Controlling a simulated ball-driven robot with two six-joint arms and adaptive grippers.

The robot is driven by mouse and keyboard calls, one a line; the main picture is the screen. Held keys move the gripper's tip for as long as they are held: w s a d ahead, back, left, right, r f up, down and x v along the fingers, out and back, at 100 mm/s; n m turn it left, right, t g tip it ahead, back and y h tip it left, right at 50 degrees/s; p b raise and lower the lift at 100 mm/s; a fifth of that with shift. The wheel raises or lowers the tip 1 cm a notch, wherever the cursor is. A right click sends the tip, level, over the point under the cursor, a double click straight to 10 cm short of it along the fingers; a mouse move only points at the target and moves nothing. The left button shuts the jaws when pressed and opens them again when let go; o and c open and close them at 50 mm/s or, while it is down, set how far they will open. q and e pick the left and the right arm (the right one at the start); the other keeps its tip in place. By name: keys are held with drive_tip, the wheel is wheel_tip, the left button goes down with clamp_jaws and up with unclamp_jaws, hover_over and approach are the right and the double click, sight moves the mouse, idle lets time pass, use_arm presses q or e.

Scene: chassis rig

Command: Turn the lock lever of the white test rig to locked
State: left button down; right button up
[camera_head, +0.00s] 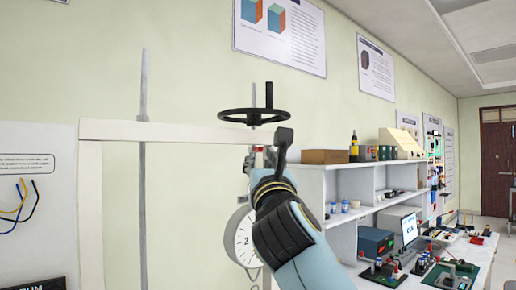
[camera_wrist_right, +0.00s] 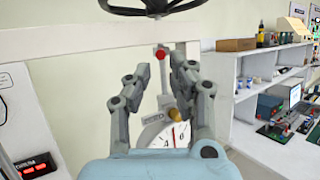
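The white test rig shows its crossbar (camera_head: 150,131) and a black handwheel (camera_head: 254,117) in the head view. A small lever with a red end (camera_wrist_right: 161,55) hangs under the wheel in the right wrist view; I take it for the lock lever. Below it are a brass knob (camera_wrist_right: 174,114) and a white round dial (camera_wrist_right: 155,134); the dial also shows in the head view (camera_head: 241,238). My right gripper (camera_wrist_right: 165,74) is open, its fingers on either side of the lever in the picture. Contact cannot be told. My left gripper is out of view.
A white shelf (camera_head: 345,180) with boxes and bottles stands to the right, beside a bench with a laptop (camera_head: 410,229) and small devices. A white panel with coloured wires (camera_head: 20,198) is at the left. Posters hang on the wall.

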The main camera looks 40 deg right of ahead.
sight(258, 150)
drive_tip(key=p+x, duration=0.1)
drive_tip(key=x, duration=0.6)
drive_tip(key=shift+d+f, duration=0.1)
drive_tip(key=shift+c, duration=0.3)
clamp_jaws()
